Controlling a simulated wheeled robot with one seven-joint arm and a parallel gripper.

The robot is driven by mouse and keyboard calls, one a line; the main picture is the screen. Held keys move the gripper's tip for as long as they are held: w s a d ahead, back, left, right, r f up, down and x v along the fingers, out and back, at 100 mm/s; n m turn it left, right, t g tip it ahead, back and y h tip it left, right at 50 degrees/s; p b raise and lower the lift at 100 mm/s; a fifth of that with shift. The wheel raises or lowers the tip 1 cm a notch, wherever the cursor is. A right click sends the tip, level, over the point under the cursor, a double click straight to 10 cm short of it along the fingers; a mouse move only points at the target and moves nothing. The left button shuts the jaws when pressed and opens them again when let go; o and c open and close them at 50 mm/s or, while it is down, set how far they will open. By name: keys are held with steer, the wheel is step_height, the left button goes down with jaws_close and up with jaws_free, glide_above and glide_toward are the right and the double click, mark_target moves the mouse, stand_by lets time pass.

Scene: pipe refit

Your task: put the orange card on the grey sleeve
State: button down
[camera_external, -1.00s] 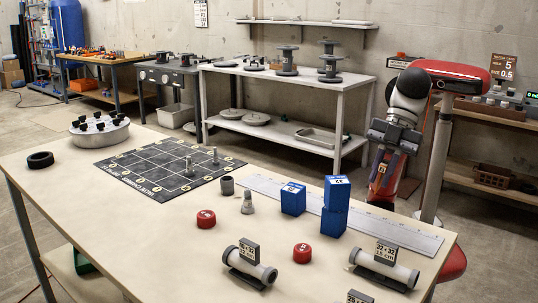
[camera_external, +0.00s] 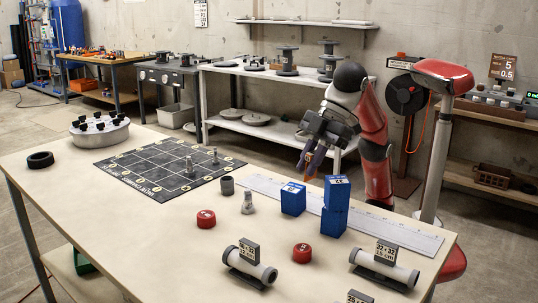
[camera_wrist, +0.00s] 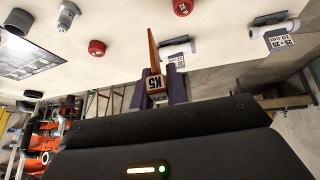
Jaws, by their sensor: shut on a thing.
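My gripper (camera_external: 309,168) is above the table's far edge, behind the blue boxes, with its fingers pointing down. In the wrist view my gripper (camera_wrist: 158,72) is shut on the orange card (camera_wrist: 153,48), which shows nearly edge-on as a narrow strip with a block marked K5 at its base. A short, open grey sleeve (camera_external: 227,186) stands upright on the table beside the gridded mat, to the left of my gripper. The sleeve (camera_wrist: 20,18) also shows in the wrist view's upper left corner. The card and the sleeve are well apart.
Two stacked blue boxes (camera_external: 336,207) and a single blue box (camera_external: 293,198) stand near my gripper. A grey fitting (camera_external: 247,202) stands close to the sleeve. A long ruler (camera_external: 400,232) lies flat.

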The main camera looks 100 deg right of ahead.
steer(key=w+d+f+m+h, duration=0.2)
steer(key=w+d+m, duration=0.2)
steer(key=w+d, duration=0.95)
steer(key=m+b, duration=0.2)
steer(key=m, duration=0.1)
glide_above(227, 185)
steer(key=d, duration=0.2)
steer(key=shift+t+h, duration=0.3)
steer(key=shift+h, duration=0.1)
steer(key=shift+w+f, duration=0.15)
steer(key=shift+f, duration=1.4)
steer(key=shift+w+f, duration=0.15)
steer(key=shift+f, duration=1.35)
steer(key=shift+w+f, duration=0.15)
steer(key=shift+f, duration=1.4)
steer(key=c, duration=1.4)
jaws_free()
steer(key=shift+f, duration=0.1)
